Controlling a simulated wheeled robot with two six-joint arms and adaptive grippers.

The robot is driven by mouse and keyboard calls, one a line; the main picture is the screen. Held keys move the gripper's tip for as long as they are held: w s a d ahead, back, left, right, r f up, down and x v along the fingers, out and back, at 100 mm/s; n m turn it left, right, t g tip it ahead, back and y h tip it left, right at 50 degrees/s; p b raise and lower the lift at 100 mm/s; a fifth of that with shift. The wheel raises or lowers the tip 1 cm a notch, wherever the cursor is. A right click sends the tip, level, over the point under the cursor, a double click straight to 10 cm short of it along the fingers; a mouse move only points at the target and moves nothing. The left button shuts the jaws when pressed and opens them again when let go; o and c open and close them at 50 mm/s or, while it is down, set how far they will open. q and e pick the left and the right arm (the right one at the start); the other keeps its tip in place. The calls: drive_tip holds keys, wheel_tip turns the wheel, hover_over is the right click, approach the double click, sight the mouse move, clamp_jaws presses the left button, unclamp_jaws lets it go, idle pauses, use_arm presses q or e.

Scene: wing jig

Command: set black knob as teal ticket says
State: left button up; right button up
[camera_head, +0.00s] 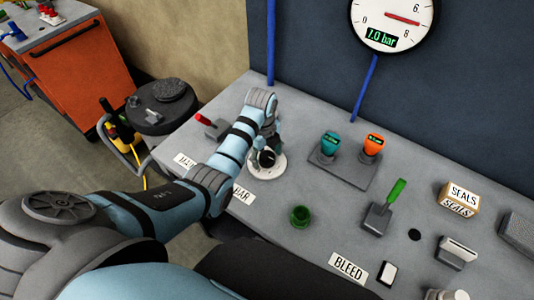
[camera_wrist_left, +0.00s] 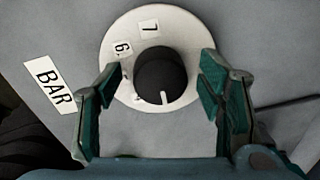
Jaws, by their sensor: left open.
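The black knob (camera_wrist_left: 161,74) sits on a round white dial (camera_wrist_left: 180,22) marked 6 and 7; other marks at its lower left are too small to read. Its white pointer line faces the bottom of the wrist view. In the head view the knob (camera_head: 267,158) is partly covered by my left gripper (camera_head: 264,146). The left gripper (camera_wrist_left: 158,88) is open, its teal-padded fingers on either side of the knob with gaps on both sides. I cannot make out a teal ticket. A teal-topped piece (camera_head: 330,143) stands on a grey base (camera_head: 343,176). My right gripper is out of view.
A gauge (camera_head: 393,20) shows 1.0 bar. An orange-topped piece (camera_head: 373,144), green-handled lever (camera_head: 383,207), green cup (camera_head: 300,216), SEALS box (camera_head: 459,198) and BLEED label (camera_head: 348,267) are to the right. A red-handled lever (camera_head: 209,123) stands left. A BAR label (camera_wrist_left: 50,85) lies beside the dial.

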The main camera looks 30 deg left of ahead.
use_arm(q)
drive_tip(key=c, duration=1.1)
drive_tip(key=shift+c, duration=0.2)
